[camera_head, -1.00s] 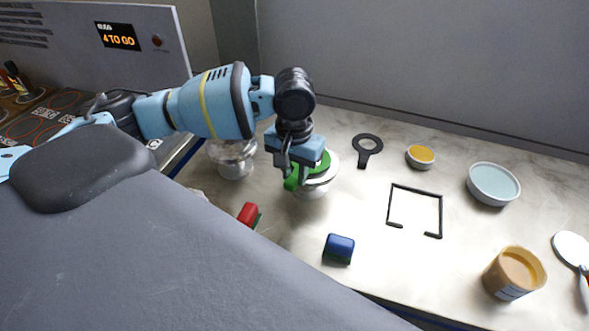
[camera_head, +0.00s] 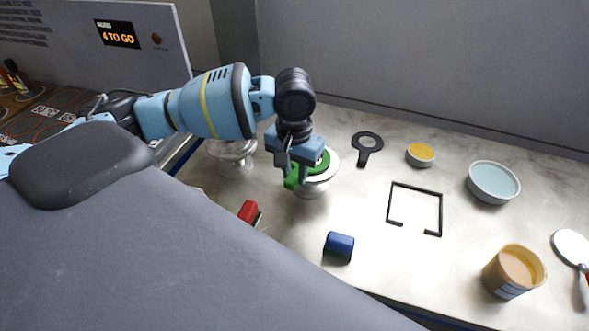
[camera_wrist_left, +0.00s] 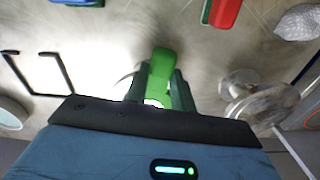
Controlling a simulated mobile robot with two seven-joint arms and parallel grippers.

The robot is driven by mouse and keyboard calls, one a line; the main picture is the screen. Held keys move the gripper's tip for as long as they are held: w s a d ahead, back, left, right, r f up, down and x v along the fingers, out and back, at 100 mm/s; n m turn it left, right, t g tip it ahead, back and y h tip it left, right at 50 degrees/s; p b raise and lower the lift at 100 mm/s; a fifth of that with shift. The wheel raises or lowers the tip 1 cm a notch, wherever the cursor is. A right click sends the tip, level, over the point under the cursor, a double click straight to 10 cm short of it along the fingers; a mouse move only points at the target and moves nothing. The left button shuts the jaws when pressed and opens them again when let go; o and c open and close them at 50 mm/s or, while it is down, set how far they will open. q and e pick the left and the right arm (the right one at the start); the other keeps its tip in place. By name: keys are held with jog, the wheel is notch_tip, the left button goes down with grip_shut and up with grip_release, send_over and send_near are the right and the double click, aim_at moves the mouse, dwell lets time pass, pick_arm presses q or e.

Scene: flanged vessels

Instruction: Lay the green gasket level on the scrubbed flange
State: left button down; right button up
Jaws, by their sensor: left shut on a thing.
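The green gasket (camera_head: 318,163) is a ring with a tab, over the pale round flange (camera_head: 334,168) of a vessel near the table's middle. My left gripper (camera_head: 297,177) is shut on the gasket's tab. In the left wrist view, the green tab (camera_wrist_left: 161,68) stands between the two fingers of my left gripper (camera_wrist_left: 158,88). The arm and fingers hide part of the ring, and I cannot tell whether it touches the flange or hangs just above it. My right gripper is not in view.
A second flanged vessel (camera_head: 233,152) stands left of the gripper. A red block (camera_head: 248,211) and a blue block (camera_head: 339,246) lie in front. A black ring tool (camera_head: 367,146), yellow dish (camera_head: 420,154), black frame (camera_head: 441,212), pale bowl (camera_head: 493,183) and tan jar (camera_head: 513,272) are to the right.

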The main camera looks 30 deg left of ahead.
pick_arm(q)
jog(key=c, duration=1.1)
grip_release()
jog(key=shift+r, duration=0.15)
notch_tip(320, 180, up, 8)
jog(key=shift+f, duration=0.2)
